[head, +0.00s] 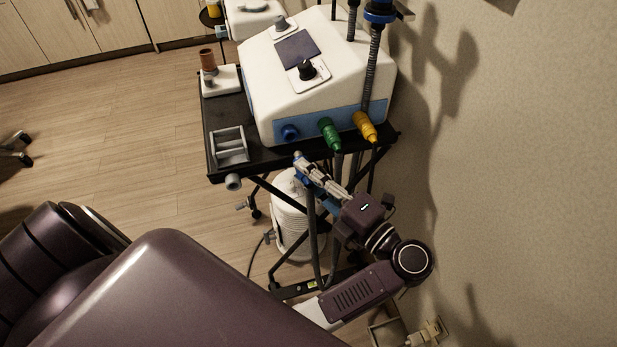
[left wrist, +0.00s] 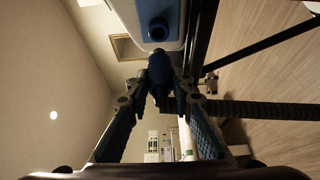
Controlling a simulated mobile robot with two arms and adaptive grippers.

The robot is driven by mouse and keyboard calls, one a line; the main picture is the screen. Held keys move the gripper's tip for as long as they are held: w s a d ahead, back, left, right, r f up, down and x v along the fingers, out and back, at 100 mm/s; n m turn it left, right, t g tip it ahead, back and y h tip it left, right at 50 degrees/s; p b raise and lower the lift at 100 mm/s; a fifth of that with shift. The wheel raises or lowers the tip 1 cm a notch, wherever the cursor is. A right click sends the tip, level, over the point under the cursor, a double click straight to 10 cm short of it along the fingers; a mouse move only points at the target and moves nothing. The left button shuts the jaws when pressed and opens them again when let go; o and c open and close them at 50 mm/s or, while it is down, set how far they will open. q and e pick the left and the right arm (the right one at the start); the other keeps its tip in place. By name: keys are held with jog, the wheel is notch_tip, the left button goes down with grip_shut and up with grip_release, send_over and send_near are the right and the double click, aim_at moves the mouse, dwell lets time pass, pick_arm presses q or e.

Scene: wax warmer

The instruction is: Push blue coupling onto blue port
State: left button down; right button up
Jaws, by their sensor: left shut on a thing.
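The blue port (head: 289,132) is on the blue front panel of the white machine, left of the green and yellow couplings. It also shows in the left wrist view (left wrist: 158,28) as a dark round opening. My left gripper (head: 305,170) is in front of and a little below the panel. It is shut on the blue coupling (left wrist: 160,70), which points toward the port. A gap shows between coupling and port in the wrist view. In the head view the fingers hide most of the coupling. My right gripper is not in view.
A green coupling (head: 329,134) and a yellow coupling (head: 366,127) sit on the panel to the right. The white machine (head: 340,85) stands on a black cart (head: 225,115) with a grey rack (head: 230,146). The wall is close on the right.

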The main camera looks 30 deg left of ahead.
pick_arm(q)
jog(key=shift+w+a, duration=1.2)
jog(key=shift+a, duration=0.25)
jog(key=shift+w+a+b, duration=0.25)
jog(key=shift+a+b, duration=0.05)
jog(key=shift+d, duration=0.1)
dwell(0.3)
jog(key=shift+d+f, duration=0.1)
jog(key=shift+w, duration=0.1)
dwell(0.4)
jog(key=shift+w+a, duration=0.1)
jog(key=shift+a, duration=0.15)
